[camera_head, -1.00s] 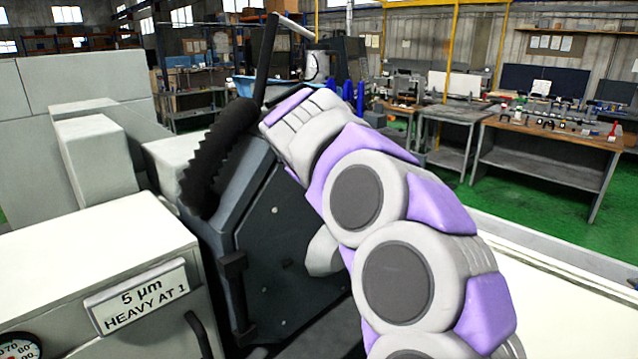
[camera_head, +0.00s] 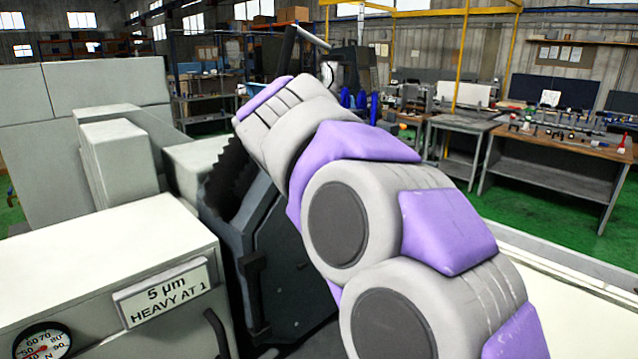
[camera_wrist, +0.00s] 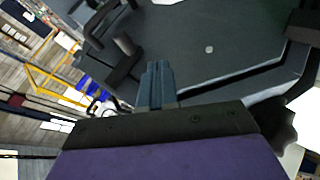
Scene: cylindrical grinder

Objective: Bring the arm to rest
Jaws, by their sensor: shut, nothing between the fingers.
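My arm, white and purple, reaches across the head view from the lower right to the upper middle, in front of the dark grey machine housing (camera_head: 290,270). Its fingers are hidden in that view behind the arm's own end. In the wrist view my gripper (camera_wrist: 158,84) shows two slim blue-grey fingers pressed together with nothing between them. Behind them is the dark housing panel (camera_wrist: 215,45). I cannot tell how near the fingers are to it.
A white cabinet with a "5 µm HEAVY AT 1" label (camera_head: 163,292) and a dial gauge (camera_head: 42,344) stands at lower left. Pale blocks (camera_head: 118,160) rise behind it. Workbenches (camera_head: 560,145) stand at the right, with open green floor (camera_head: 545,215) around them.

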